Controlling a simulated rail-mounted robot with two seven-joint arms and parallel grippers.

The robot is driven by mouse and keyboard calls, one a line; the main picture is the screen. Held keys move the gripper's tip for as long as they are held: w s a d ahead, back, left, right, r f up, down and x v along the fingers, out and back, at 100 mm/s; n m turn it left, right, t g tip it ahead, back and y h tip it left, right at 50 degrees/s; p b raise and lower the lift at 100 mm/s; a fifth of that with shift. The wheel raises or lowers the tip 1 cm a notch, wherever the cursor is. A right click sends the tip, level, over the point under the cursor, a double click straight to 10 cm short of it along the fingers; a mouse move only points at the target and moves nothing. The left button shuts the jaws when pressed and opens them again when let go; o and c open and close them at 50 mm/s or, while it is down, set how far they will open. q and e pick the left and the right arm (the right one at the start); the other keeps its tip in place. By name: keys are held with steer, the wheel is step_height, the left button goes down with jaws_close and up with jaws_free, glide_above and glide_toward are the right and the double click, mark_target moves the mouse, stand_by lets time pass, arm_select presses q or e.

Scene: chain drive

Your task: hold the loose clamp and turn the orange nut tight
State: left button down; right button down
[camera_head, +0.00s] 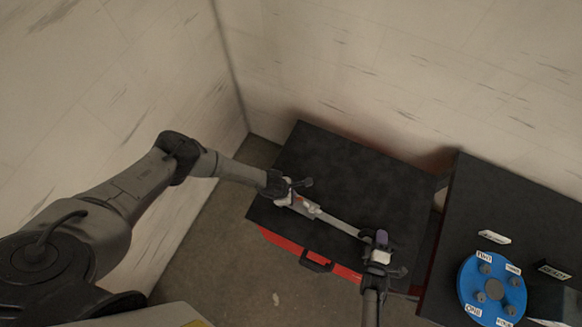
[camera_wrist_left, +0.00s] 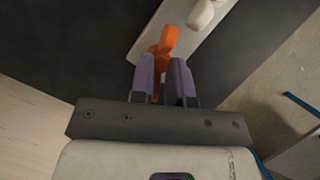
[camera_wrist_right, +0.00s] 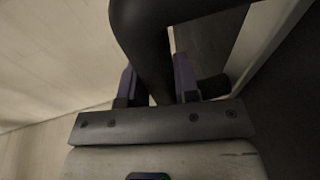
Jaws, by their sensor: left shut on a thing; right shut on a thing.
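The clamp (camera_head: 335,222) is a long pale bar lying across the front of the black-topped cabinet. Its pale plate (camera_wrist_left: 190,22) also shows in the left wrist view. The orange nut (camera_wrist_left: 166,42) has wing-like arms and sits at the bar's left end. My left gripper (camera_head: 288,196) is shut on the nut, whose lower part is between the purple fingers. My right gripper (camera_head: 380,243) is at the bar's right end. In the right wrist view its fingers are shut on a thick dark curved piece (camera_wrist_right: 147,45), apparently the clamp's end. The actual contact there is partly hidden.
The cabinet top (camera_head: 350,165) is clear behind the bar; its red front has a black handle (camera_head: 316,263). Walls stand behind and at left.

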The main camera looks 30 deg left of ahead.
arm_select(q)
steer(key=shift+a, duration=0.1)
stand_by(0.3)
steer(key=c, duration=1.1)
jaws_free()
steer(key=v, duration=1.2)
